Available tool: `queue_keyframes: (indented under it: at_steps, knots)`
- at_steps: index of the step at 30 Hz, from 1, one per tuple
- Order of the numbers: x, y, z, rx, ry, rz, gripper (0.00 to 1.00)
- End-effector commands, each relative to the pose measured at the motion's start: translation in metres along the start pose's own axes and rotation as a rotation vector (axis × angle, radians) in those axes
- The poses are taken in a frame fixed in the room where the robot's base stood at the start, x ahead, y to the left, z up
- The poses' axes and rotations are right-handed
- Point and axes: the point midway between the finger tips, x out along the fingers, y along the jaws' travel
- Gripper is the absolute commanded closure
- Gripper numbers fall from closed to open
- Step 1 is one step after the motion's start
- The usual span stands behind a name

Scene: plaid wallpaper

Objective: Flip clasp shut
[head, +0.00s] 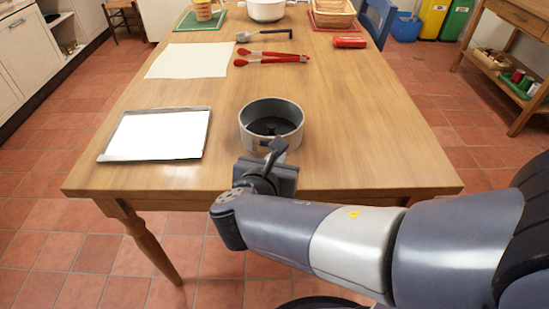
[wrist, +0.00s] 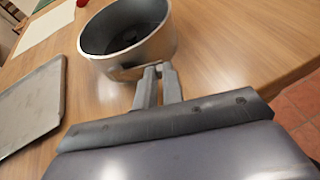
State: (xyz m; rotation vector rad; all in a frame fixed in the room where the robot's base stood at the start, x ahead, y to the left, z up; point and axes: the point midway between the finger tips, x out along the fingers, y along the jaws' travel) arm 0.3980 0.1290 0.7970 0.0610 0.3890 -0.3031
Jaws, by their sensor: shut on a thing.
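A round grey springform pan (head: 272,120) with a dark inside stands upright near the front edge of the wooden table; it also shows at the top of the wrist view (wrist: 150,42). Its clasp is on the wall facing me, mostly hidden behind the fingers; a small dark part of it shows at the wall (wrist: 122,73). My gripper (head: 272,158) is at the pan's near side. In the wrist view its two fingers (wrist: 157,75) are close together, their tips at the pan's outer wall, shut on what seems to be the clasp lever. The lever's exact angle cannot be made out.
A flat metal tray (head: 157,109) lies left of the pan. Behind are a white sheet (head: 190,61), red-handled tongs (head: 272,59), a grey-headed utensil (head: 263,34) and a red object (head: 349,42). The table (head: 375,130) right of the pan is clear.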

Motion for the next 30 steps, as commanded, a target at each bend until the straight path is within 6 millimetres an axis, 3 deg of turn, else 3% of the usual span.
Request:
queue_keyframes:
  at_steps: [17, 18, 26, 30]
  knots:
    - [0.0055, -0.0037, 0.0025, -0.046, 0.000, 0.109, 1.00]
    - [0.0055, -0.0037, 0.0025, -0.046, 0.000, 0.109, 0.91]
    - [0.0056, -0.0038, 0.0024, -0.046, 0.000, 0.108, 0.70]
    - [0.0056, -0.0039, 0.0023, -0.046, 0.000, 0.108, 0.69]
